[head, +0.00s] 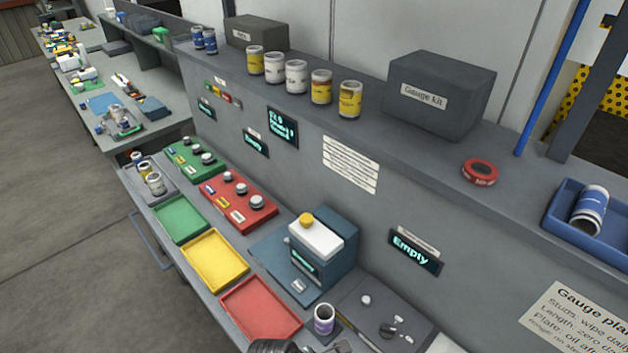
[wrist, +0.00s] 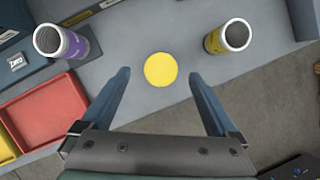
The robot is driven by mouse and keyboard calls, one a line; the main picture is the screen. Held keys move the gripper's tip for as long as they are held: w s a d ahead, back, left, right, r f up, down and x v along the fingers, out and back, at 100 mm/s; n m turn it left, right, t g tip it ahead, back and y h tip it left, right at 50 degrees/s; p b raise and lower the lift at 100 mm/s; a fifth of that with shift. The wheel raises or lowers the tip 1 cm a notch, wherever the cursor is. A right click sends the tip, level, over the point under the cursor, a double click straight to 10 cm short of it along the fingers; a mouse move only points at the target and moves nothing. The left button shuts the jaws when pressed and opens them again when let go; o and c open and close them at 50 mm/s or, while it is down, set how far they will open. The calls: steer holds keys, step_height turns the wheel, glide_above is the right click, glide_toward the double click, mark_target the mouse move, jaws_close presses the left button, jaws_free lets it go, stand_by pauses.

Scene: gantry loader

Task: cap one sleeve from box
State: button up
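My gripper (wrist: 158,75) is open in the wrist view, with a yellow disc (wrist: 160,69) lying between and below its fingertips, apart from both. The disc looks like a cap on the grey bench. A yellow open-topped sleeve (wrist: 228,37) stands to the right. A purple and white open sleeve (wrist: 62,42) stands to the left, and also shows in the head view (head: 323,320). In the head view only a dark part of my gripper shows at the bottom edge. A grey box (head: 257,33) and a box labelled Gauge Kit (head: 440,92) stand on the shelf.
Green (head: 181,219), yellow (head: 215,260) and red (head: 261,309) trays line the bench. A machine with a white top and yellow knob (head: 317,240) stands beside them. Several sleeves stand on the shelf; a blue tray (head: 556,222) holds one at the right.

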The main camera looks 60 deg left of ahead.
steer(key=d+v, duration=0.1)
steer(key=v, duration=0.9)
steer(key=shift+a+b, duration=0.4)
steer(key=shift+a, duration=0.1)
steer(key=shift+r, duration=0.15)
